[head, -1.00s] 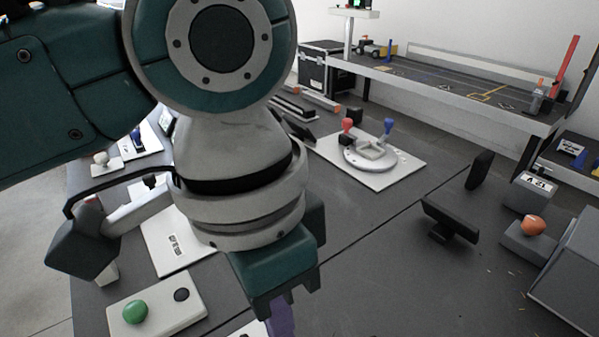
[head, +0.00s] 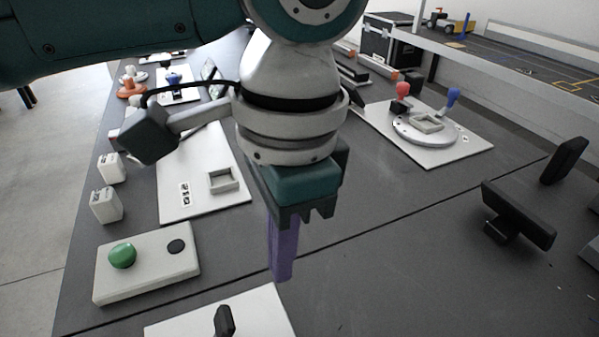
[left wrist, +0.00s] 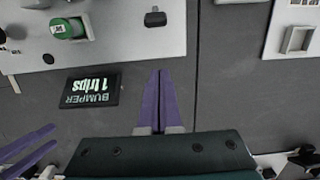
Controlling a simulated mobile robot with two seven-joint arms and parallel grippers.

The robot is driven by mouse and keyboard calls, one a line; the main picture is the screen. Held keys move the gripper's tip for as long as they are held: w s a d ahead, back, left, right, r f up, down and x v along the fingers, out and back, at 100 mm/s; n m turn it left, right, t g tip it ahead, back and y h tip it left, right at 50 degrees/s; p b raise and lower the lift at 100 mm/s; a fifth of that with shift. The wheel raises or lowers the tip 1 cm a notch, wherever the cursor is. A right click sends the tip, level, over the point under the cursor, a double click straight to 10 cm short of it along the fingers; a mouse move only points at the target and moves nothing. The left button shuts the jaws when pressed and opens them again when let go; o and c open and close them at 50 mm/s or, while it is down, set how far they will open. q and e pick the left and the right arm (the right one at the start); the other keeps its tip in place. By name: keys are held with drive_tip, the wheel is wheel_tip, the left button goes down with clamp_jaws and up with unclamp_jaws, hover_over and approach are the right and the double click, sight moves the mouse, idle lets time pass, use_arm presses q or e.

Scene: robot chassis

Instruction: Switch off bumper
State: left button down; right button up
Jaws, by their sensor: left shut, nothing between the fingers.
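In the left wrist view, a black display (left wrist: 90,88) reads "BUMPER 1 trips" upside down. Above it lies a white panel (left wrist: 110,38) with a green cylindrical part (left wrist: 66,28) and a small black switch (left wrist: 155,18). In the head view, a white panel (head: 265,308) with an upright black lever (head: 223,320) is cut off at the bottom edge. My left gripper (head: 281,278) points down above the table, purple fingers together and empty; in its wrist view the fingertips (left wrist: 160,72) lie below the switch, apart from it. My right gripper (left wrist: 55,134) shows at lower left, fingers apart.
A white box (head: 150,265) with a green button stands left of my left gripper. Behind it lies a white panel (head: 175,205) with a square frame. A round fixture (head: 425,130) is at the back right, and a black stand (head: 518,215) at right.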

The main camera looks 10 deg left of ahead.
sight(224, 324)
use_arm(q)
drive_tip(key=f, duration=0.2)
drive_tip(key=f+b, duration=0.1)
drive_tip(key=f, duration=0.2)
drive_tip(key=f+b, duration=0.1)
drive_tip(key=f, duration=0.1)
drive_tip(key=shift+s+a+f, duration=0.2)
drive_tip(key=shift+a+f, duration=0.05)
drive_tip(key=shift+f, duration=0.15)
use_arm(e)
wheel_tip(224, 324, down, 2)
drive_tip(key=shift+f, duration=0.1)
use_arm(q)
drive_tip(key=shift+a+p, duration=0.25)
drive_tip(key=shift+p, duration=0.1)
use_arm(e)
drive_tip(key=shift+r, duration=0.25)
use_arm(q)
drive_tip(key=shift+s+a+r+p, duration=0.25)
drive_tip(key=shift+s+a+p, duration=0.1)
drive_tip(key=shift+a, duration=0.1)
drive_tip(key=shift+s+a+r+p, duration=0.2)
drive_tip(key=shift+s+a+r, duration=0.1)
drive_tip(key=shift+a, duration=0.15)
drive_tip(key=shift+s+a+r, duration=0.1)
drive_tip(key=shift+s+a, duration=0.25)
drive_tip(key=shift+a, duration=0.05)
use_arm(e)
drive_tip(key=shift+r, duration=0.7)
